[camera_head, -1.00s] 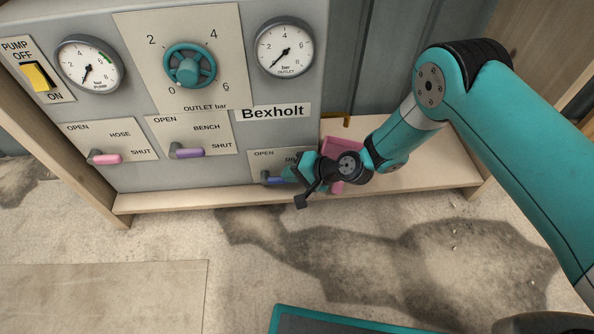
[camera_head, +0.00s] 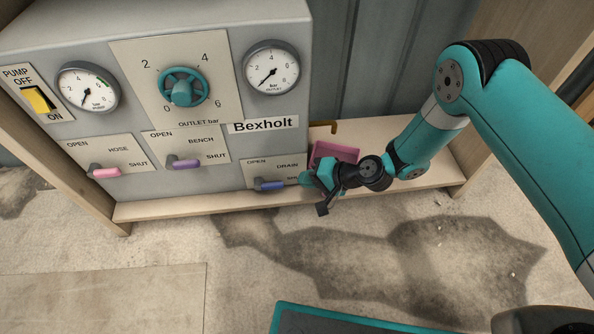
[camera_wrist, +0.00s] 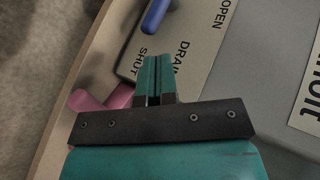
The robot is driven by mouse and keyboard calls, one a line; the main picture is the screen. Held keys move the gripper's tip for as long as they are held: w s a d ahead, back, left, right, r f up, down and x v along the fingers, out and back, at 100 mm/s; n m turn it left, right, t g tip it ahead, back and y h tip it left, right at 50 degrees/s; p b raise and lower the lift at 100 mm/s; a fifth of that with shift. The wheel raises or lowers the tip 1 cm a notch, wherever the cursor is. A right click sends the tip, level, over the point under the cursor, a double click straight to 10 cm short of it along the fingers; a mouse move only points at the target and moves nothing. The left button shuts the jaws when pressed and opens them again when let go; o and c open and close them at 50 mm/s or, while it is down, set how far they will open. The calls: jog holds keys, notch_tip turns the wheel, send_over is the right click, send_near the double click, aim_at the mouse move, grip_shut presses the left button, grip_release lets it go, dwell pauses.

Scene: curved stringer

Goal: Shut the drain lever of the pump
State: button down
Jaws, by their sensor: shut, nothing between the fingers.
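The pump is a grey box (camera_head: 215,130) marked Bexholt. Its blue drain lever (camera_head: 270,185) is on the DRAIN plate (camera_head: 285,166) at the lower right. The handle lies about level and points right, toward the SHUT label, which my gripper partly hides. In the wrist view the blue lever (camera_wrist: 155,14) is at the top, cut by the frame edge, with its free end toward SHUT. My gripper (camera_head: 307,179) is just right of the lever, with a small gap to it. In the wrist view the fingers (camera_wrist: 153,62) are together and empty, in front of the plate.
A pink object (camera_head: 337,151) is behind my gripper on the wooden shelf (camera_head: 430,170). A pink hose lever (camera_head: 106,173) and a purple bench lever (camera_head: 185,164) are to the left, both pointing right.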

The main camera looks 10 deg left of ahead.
jog(key=shift+p+v, duration=0.35)
jog(key=shift+v, duration=0.85)
jog(key=s+d+r+n+g+h+p, duration=0.1)
jog(key=d+r+n+p, duration=0.15)
jog(key=r, duration=1.25)
jog(key=s+d+r+n+g+h+p, duration=0.1)
jog(key=d+r+n+h, duration=0.15)
jog(key=r, duration=1.15)
jog(key=s+d+r+n+h+p, duration=0.3)
jog(key=s+d+r+h+p, duration=0.15)
jog(key=s+d+r, duration=1.2)
notch_tip(320, 180, up, 39)
jog(key=s+a+p, duration=0.1)
jog(key=p, duration=3.6)
jog(key=shift+s+a+f+y+p, duration=0.2)
jog(key=shift+a+f+y+p, duration=0.05)
jog(key=shift+a+y+p, duration=0.15)
